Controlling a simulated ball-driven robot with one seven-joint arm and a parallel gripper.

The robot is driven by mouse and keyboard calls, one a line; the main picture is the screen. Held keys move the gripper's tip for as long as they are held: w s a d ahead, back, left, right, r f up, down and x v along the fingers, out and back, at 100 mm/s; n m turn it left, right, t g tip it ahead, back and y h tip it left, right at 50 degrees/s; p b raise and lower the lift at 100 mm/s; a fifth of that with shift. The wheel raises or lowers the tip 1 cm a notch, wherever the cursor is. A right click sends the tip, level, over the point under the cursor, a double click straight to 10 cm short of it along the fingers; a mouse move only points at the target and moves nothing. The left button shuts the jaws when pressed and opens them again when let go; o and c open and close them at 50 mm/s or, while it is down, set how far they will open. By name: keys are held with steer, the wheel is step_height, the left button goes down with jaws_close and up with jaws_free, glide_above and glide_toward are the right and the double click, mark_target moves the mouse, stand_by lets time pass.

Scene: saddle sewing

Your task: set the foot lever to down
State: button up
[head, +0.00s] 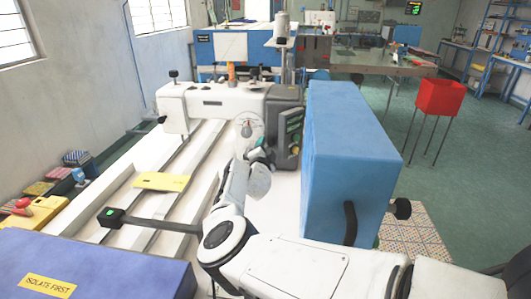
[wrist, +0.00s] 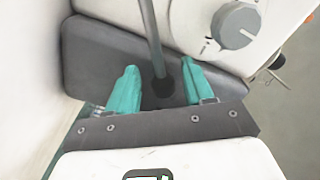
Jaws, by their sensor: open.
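In the wrist view, a grey rod (wrist: 149,30), which looks like the foot lever, runs from the top edge to a dark round end (wrist: 163,88) over a dark grey plate. My gripper (wrist: 160,68) is open, its two teal fingers on either side of this rod end with a gap to each. I cannot tell how deep the rod lies between them. In the head view, my gripper (head: 257,154) is at the white sewing machine (head: 225,102), just below its round dial (head: 247,130). The lever is not clearly seen there, and its set position is unclear.
A teal-grey dial (wrist: 236,25) is right of the fingers in the wrist view. A dark panel with green buttons (head: 293,130) and a big blue box (head: 345,150) stand right of my gripper. A yellow plate (head: 161,181) lies on the white bed.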

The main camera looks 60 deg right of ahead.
steer(key=shift+c, duration=0.3)
steer(key=c, duration=0.9)
jaws_close()
